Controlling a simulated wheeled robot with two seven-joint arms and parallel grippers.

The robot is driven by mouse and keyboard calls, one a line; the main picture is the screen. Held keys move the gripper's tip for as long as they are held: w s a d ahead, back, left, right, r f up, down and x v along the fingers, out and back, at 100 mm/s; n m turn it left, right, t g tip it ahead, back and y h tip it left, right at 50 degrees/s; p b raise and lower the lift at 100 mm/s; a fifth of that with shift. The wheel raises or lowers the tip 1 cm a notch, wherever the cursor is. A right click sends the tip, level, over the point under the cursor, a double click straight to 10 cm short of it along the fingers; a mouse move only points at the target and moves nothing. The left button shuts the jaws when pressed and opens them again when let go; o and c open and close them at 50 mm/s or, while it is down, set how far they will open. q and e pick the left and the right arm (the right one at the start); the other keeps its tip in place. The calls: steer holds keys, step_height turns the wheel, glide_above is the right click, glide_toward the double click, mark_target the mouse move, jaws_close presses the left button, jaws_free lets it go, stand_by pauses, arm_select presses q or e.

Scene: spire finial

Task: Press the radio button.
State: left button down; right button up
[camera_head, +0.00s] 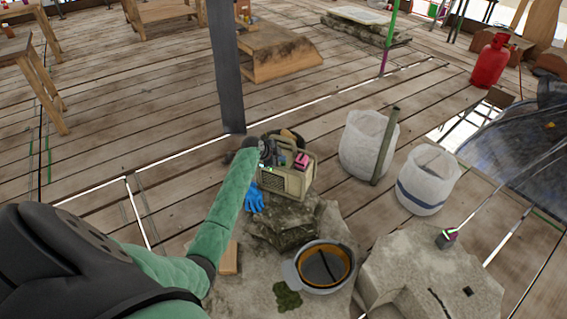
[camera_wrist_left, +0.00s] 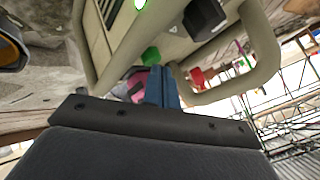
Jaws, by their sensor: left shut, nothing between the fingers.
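The radio (camera_head: 289,182) is a boxy beige unit with a slotted grille and a tubular frame. It stands on stacked stone slabs, and its body and frame fill the top of the left wrist view (camera_wrist_left: 170,45). My left gripper (camera_head: 268,155) reaches the radio's top from the left. In the left wrist view its fingers (camera_wrist_left: 163,86) are shut and empty, close to the frame. A small green piece (camera_wrist_left: 150,56), a red piece (camera_wrist_left: 197,78) and a pink part (camera_wrist_left: 137,84) show beside the fingertips. I cannot tell which is the button, or whether the fingers touch anything.
Blue gloves (camera_head: 253,198) lie left of the radio. A bowl (camera_head: 290,272) sits in front on the stone. Two white buckets (camera_head: 362,148) (camera_head: 411,192) stand to the right. A grey post (camera_head: 226,70) rises behind.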

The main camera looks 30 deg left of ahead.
arm_select(q)
steer(key=shift+f, duration=0.15)
stand_by(0.5)
steer(key=shift+f+b, duration=0.3)
steer(key=shift+b, duration=0.05)
steer(key=shift+r, duration=0.4)
stand_by(0.4)
steer(key=shift+r+p, duration=0.15)
steer(key=shift+p, duration=0.15)
step_height(320, 180, up, 6)
steer(key=p, duration=0.3)
